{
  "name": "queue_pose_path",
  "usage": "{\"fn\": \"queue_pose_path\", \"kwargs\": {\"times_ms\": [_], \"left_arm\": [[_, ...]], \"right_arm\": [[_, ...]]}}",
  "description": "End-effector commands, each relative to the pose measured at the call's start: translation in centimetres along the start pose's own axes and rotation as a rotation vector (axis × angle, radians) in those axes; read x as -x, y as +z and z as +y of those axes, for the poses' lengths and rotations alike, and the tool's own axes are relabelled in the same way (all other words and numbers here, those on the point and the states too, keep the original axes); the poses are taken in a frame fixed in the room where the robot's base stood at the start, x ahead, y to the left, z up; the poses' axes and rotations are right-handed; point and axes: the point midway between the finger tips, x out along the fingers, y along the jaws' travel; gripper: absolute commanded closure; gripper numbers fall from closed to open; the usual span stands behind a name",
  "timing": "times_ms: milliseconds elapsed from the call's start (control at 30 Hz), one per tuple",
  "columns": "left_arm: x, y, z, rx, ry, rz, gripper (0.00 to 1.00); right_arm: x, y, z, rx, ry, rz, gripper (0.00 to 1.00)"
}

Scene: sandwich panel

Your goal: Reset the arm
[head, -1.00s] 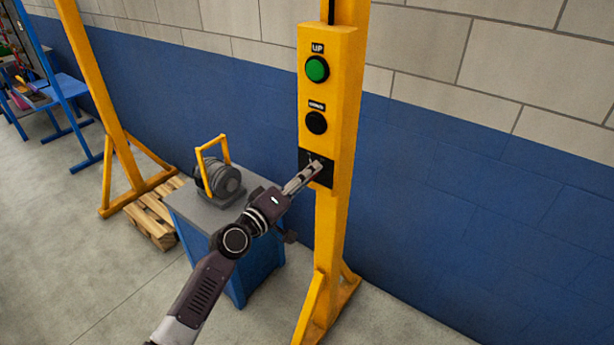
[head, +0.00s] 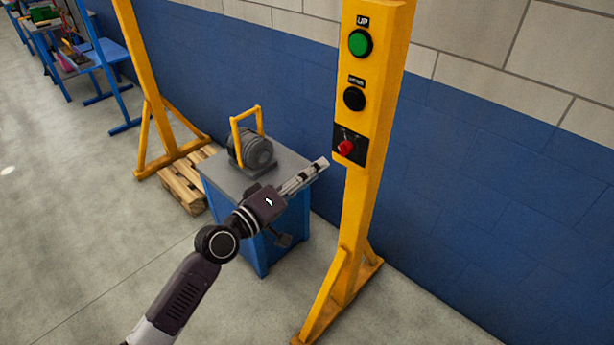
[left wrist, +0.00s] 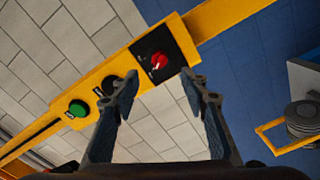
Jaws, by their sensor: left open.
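My left gripper (head: 322,163) is open and empty in the head view, a short way left of the yellow control post and apart from it. In the left wrist view its two fingers (left wrist: 165,82) are spread, with nothing between them. The red knob (head: 346,148) sits on a black plate (head: 338,138) low on the yellow control box (head: 384,75). The red knob also shows in the left wrist view (left wrist: 159,61), beyond the fingertips. My right gripper is not in view.
Above the knob are a black button (head: 354,99) and a green UP button (head: 360,43). A blue cabinet (head: 258,240) carrying a grey motor-like unit (head: 254,149) stands under and behind my left arm. A wooden pallet (head: 186,183) lies left of it. Floor in front is clear.

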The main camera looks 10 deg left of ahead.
Motion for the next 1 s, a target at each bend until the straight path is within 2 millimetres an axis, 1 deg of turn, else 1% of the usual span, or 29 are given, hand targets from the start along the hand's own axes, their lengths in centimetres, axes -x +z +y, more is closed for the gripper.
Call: {"fn": "queue_pose_path", "kwargs": {"times_ms": [33,100,200,633,733,767,867,967,1000], "left_arm": [[0.7,0.0,-0.1,0.000,-0.002,0.000,0.59],[1.2,0.0,-0.1,0.000,-0.001,0.000,0.59],[1.6,0.0,-0.1,0.000,-0.001,0.000,0.59],[1.6,0.0,0.0,0.000,0.000,0.001,0.59],[1.6,0.1,-0.7,-0.002,-0.012,0.001,0.59],[1.6,0.3,-1.3,-0.005,-0.023,0.001,0.59],[1.9,1.2,-5.1,-0.027,-0.093,0.001,0.59],[3.0,3.0,-11.5,-0.069,-0.211,-0.009,0.59],[3.7,4.0,-14.3,-0.089,-0.265,-0.019,0.59]], "right_arm": [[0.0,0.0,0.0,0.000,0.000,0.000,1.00],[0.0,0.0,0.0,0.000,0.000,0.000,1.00],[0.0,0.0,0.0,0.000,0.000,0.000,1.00],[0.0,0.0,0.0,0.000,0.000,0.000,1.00],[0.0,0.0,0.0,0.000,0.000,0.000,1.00],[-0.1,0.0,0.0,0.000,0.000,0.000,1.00],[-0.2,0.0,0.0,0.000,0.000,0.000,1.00],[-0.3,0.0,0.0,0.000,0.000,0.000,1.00],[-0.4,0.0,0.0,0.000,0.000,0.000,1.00]]}}
